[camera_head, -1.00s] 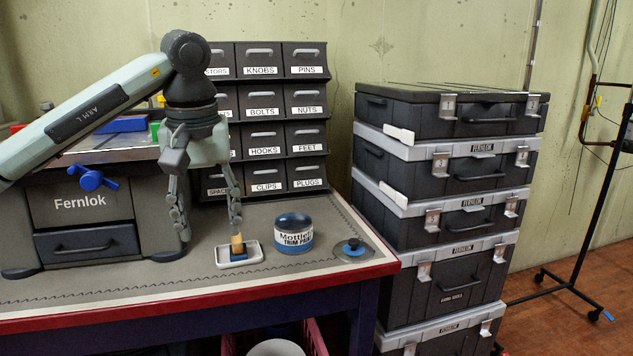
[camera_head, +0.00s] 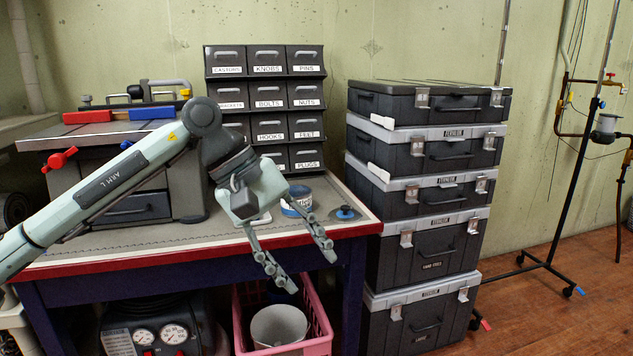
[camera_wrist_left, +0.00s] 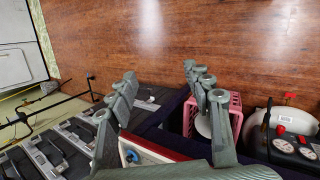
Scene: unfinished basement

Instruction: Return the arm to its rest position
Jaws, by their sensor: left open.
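My left gripper (camera_head: 312,274) is open and empty. Its arm (camera_head: 110,192) comes in from the left across the workbench, and the fingers point down and to the right past the bench's front edge (camera_head: 200,255). In the left wrist view the open fingers (camera_wrist_left: 160,72) have nothing between them and face the wooden floor. A blue jar (camera_head: 303,198) stands on the bench behind the gripper, partly hidden by it. A small white tray (camera_head: 262,219) is mostly hidden behind the gripper. My right gripper is not in view.
A pink crate (camera_head: 322,318) with a white bucket (camera_head: 280,325) stands below the gripper. A compressor (camera_head: 150,330) is under the bench. A lid with a blue knob (camera_head: 345,213) lies near the bench corner. Stacked grey cases (camera_head: 425,240) stand to the right. Labelled drawers (camera_head: 267,100) stand behind.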

